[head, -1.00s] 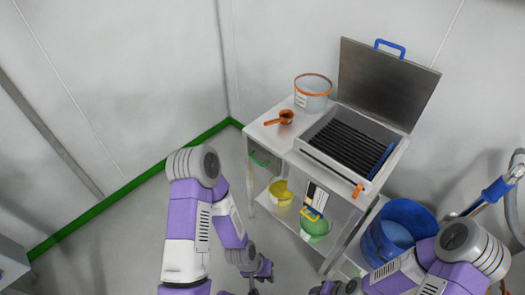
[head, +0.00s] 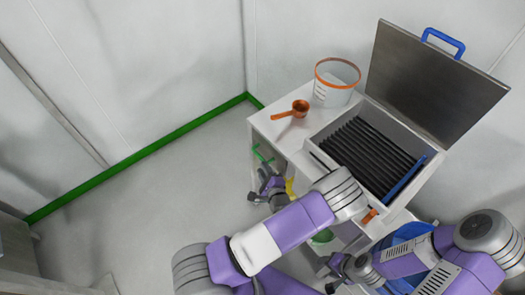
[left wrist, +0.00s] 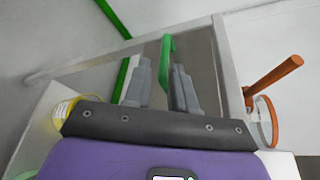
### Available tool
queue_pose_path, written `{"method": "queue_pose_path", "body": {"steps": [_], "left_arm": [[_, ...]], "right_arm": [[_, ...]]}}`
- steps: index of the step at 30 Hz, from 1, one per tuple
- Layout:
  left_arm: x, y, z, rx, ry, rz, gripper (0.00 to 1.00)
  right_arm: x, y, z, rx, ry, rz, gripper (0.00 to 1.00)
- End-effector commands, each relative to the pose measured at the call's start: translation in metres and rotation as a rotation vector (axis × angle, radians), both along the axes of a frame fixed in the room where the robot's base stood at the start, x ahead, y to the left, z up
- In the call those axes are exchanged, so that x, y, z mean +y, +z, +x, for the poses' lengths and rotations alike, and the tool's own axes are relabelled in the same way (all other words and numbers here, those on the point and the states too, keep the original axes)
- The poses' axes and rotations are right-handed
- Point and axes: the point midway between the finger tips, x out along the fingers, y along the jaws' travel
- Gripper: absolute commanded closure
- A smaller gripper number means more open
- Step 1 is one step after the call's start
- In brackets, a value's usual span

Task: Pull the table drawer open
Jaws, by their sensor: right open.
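The table drawer's green handle (head: 262,153) is on the table's left side in the head view, and the drawer looks shut. My left gripper (head: 264,176) is right beside the handle. In the left wrist view the green handle (left wrist: 166,58) lies between the two grey fingertips of my left gripper (left wrist: 163,66), with a finger on each side. The fingers look apart, and I cannot tell whether they touch the handle. My right gripper (head: 336,270) is open and low in front of the table, partly hidden by my arms.
The table (head: 268,122) carries an orange scoop (head: 291,110), a clear tub with an orange rim (head: 336,83) and an open metal box with dark slats (head: 368,153). Its lid (head: 435,82) stands up behind. A blue bin is at the right. Floor (head: 170,190) on the left is clear.

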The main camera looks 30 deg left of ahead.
Motion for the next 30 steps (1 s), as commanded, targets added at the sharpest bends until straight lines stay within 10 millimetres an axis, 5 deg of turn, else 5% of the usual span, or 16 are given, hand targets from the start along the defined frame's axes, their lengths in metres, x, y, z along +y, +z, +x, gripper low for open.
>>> {"method": "queue_pose_path", "body": {"steps": [8, 21, 30], "left_arm": [[0.006, 0.001, 0.007, -0.002, -0.001, 0.025, 0.75], [0.051, -0.012, 0.046, -0.001, 0.000, 0.021, 0.75], [0.055, -0.013, 0.050, 0.001, -0.003, 0.021, 0.75]], "right_arm": [[0.000, -0.003, 0.000, 0.000, 0.000, 0.000, 0.46], [0.000, -0.016, 0.000, 0.000, 0.000, 0.000, 0.46], [0.000, -0.017, 0.000, 0.000, 0.000, 0.000, 0.46]]}}
